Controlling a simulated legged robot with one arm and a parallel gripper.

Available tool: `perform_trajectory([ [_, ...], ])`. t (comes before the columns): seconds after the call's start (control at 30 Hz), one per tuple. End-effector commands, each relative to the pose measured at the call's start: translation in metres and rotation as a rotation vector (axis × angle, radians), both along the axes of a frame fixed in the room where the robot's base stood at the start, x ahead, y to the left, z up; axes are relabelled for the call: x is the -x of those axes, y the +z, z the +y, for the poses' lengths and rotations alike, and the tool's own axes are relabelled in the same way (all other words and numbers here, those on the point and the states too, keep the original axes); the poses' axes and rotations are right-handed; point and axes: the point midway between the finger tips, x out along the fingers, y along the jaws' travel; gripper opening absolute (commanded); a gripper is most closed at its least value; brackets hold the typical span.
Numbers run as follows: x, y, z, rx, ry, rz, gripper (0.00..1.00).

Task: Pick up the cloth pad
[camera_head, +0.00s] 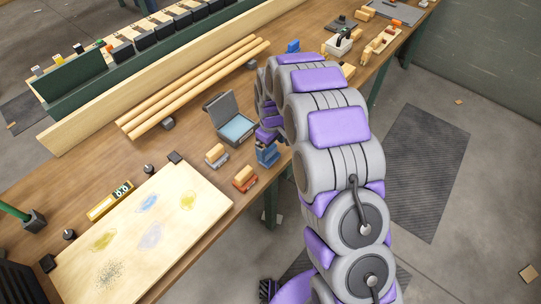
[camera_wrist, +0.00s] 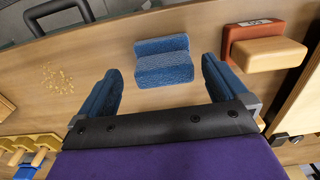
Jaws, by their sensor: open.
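The cloth pad looks to be the blue, woven-textured block (camera_wrist: 164,70) with a stepped shape in the wrist view. It lies on the wooden bench top, in the gap between my fingertips and a little beyond them. My gripper (camera_wrist: 160,66) is open, with a blue finger on each side and nothing held. No contact with the pad shows. In the head view my gripper (camera_head: 267,155) is over the front edge of the bench; the pad cannot be told apart from the blue fingers there.
A wood-topped red block (camera_wrist: 268,50) sits close right of the pad. Wood shavings (camera_wrist: 57,78) lie to the left. In the head view an open grey case (camera_head: 229,108), a grey-based block (camera_head: 216,155) and a pale board (camera_head: 150,235) are on the bench.

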Motion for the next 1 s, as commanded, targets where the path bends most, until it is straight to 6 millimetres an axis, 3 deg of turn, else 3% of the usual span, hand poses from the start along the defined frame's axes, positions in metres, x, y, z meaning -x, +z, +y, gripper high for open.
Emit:
perform_trajectory([
  [0.27,-0.002,-0.04,0.002,0.001,0.0,0.004,1.0],
  [0.53,-0.002,-0.042,-0.001,-0.004,0.0,0.002,1.0],
  [1.0,-0.002,-0.043,0.003,0.0,0.0,0.001,0.55],
])
